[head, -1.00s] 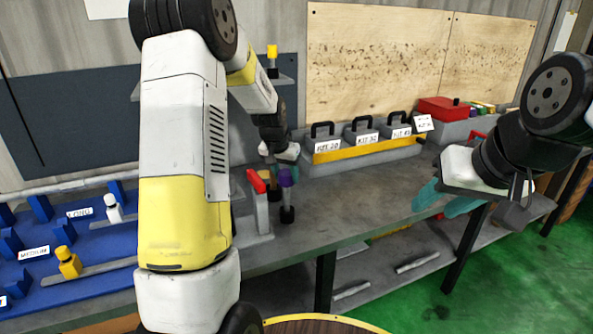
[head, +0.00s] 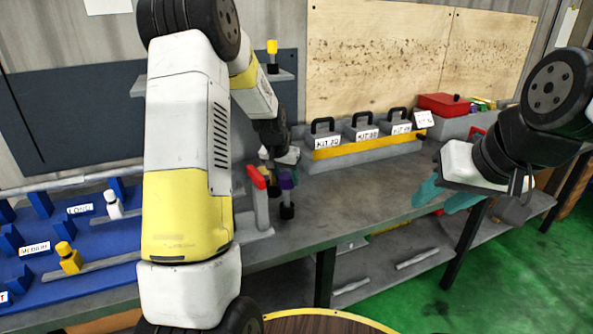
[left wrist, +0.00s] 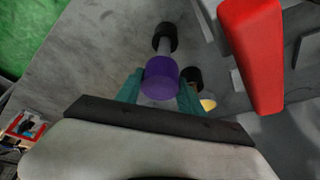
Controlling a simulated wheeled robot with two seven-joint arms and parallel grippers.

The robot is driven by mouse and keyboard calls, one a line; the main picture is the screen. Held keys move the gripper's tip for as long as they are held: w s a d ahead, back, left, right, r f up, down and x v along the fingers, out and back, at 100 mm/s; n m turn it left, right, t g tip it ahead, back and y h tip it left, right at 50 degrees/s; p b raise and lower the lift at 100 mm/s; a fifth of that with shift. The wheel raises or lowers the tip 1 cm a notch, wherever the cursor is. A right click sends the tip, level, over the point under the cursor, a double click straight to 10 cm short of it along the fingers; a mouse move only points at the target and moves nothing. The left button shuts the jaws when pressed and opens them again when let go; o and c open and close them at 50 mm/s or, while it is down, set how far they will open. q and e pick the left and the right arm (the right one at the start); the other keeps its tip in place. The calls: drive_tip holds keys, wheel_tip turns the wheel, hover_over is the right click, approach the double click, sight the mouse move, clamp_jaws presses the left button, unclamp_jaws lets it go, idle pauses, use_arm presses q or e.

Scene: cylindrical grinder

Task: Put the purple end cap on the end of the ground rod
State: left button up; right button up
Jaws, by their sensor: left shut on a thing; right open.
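The purple end cap (head: 288,181) is below my left gripper's wrist in the head view. In the left wrist view the purple end cap (left wrist: 161,77) is between the teal fingers of my left gripper (left wrist: 160,92), which is shut on it. A grey rod (left wrist: 166,46) with a black end (left wrist: 165,31) lies in line beyond the cap; in the head view its black end (head: 287,212) hangs or stands below the cap. I cannot tell how far the cap is seated, or whether the black end touches the bench. My right gripper (head: 441,195) is open and empty over the bench's right part.
A red-topped grey stand (head: 258,178) is close left of the cap; its red part (left wrist: 254,50) looms large in the left wrist view. Labelled kit blocks (head: 362,133) and a red box (head: 444,105) stand behind. A blue rack (head: 95,245) is at left. The middle bench is clear.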

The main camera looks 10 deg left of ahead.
sight(285, 177)
use_arm(q)
drive_tip(key=shift+f, duration=0.95)
drive_tip(key=o, duration=1.4)
drive_tip(key=shift+v, duration=3.95)
drive_tip(key=shift+r, duration=0.1)
drive_tip(key=s+d+r+n+t+h, duration=0.1)
drive_tip(key=s+d+r, duration=0.1)
drive_tip(key=s+r, duration=0.65)
drive_tip(key=s+d+r, duration=0.2)
drive_tip(key=s+r, duration=0.3)
drive_tip(key=s, duration=0.6)
drive_tip(key=shift+n+t, duration=0.3)
drive_tip(key=s, duration=0.3)
drive_tip(key=s+d, duration=0.1)
drive_tip(key=s, duration=0.6)
drive_tip(key=shift+s+d+r, duration=0.15)
drive_tip(key=shift+s+r, duration=0.05)
drive_tip(key=shift+r, duration=0.1)
